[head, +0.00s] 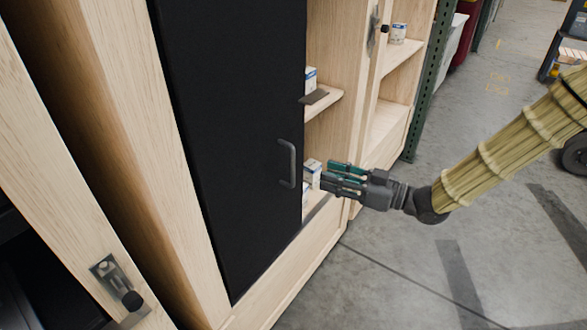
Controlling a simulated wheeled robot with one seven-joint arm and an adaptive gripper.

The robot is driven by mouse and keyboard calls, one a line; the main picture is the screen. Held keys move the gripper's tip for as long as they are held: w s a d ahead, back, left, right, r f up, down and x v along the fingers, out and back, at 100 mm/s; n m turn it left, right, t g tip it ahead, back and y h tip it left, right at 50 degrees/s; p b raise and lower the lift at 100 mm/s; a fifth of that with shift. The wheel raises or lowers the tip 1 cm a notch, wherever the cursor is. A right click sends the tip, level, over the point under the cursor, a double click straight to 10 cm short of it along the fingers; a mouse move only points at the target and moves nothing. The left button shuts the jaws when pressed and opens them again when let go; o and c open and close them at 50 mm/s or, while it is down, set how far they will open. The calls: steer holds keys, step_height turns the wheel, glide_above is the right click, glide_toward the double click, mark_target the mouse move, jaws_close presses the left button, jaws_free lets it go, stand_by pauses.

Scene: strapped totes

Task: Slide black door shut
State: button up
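The black door (235,120) is a tall dark panel at the front of a pale wooden cabinet. A grey vertical bar handle (291,164) sits near its right edge. To the right of the door an opening shows the cabinet's inside, so the door does not cover the whole front. My gripper (325,173) is right of the handle and apart from it in the picture, in front of the opening and pointing left. Its teal-lined fingers look spread, with nothing seen between them. Whether the fingertips touch the small white box behind them I cannot tell.
Small white boxes (311,78) stand on the shelves inside the opening. A shelf edge (322,102) and a wooden post lie right of the door. A latched wooden door (85,200) stands open at left. A green rack post (423,80) is behind; grey floor (390,270) is clear.

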mark_target(293, 167)
steer(key=x, duration=1)
steer(key=shift+a+f, duration=0.1)
steer(key=shift+a, duration=0.25)
steer(key=shift+c, duration=0.5)
jaws_close()
